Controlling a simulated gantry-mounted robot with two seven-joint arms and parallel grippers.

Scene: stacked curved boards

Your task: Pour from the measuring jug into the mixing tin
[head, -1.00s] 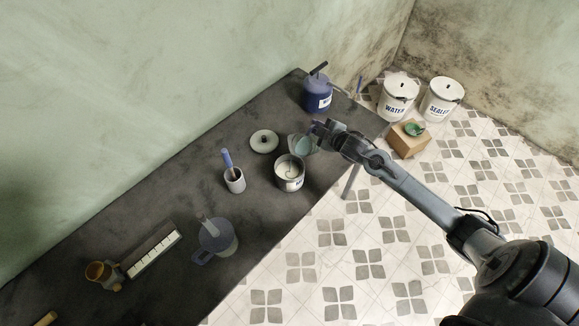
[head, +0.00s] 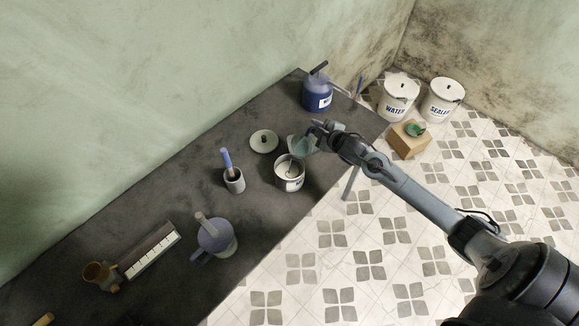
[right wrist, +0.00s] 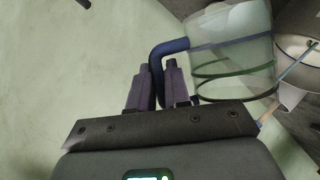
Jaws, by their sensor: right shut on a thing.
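The clear measuring jug (head: 302,145) is tilted toward the mixing tin, with its mouth close over the tin's far right rim. My right gripper (head: 318,128) is shut on the jug's blue handle (right wrist: 160,60), as the right wrist view shows. The clear jug body (right wrist: 232,40) is to the right of the fingers there. The white mixing tin (head: 289,181) stands upright on the dark bench with a thin stirrer in it. It also shows in part in the right wrist view (right wrist: 292,22). I cannot make out a stream between them. My left gripper is out of view.
On the dark bench (head: 150,215) are a lid (head: 264,141), a cup with a blue-handled tool (head: 234,182), a blue can (head: 317,94) and a grey-blue jug (head: 216,238). Buckets (head: 398,97) and a cardboard box (head: 409,139) stand on the floor.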

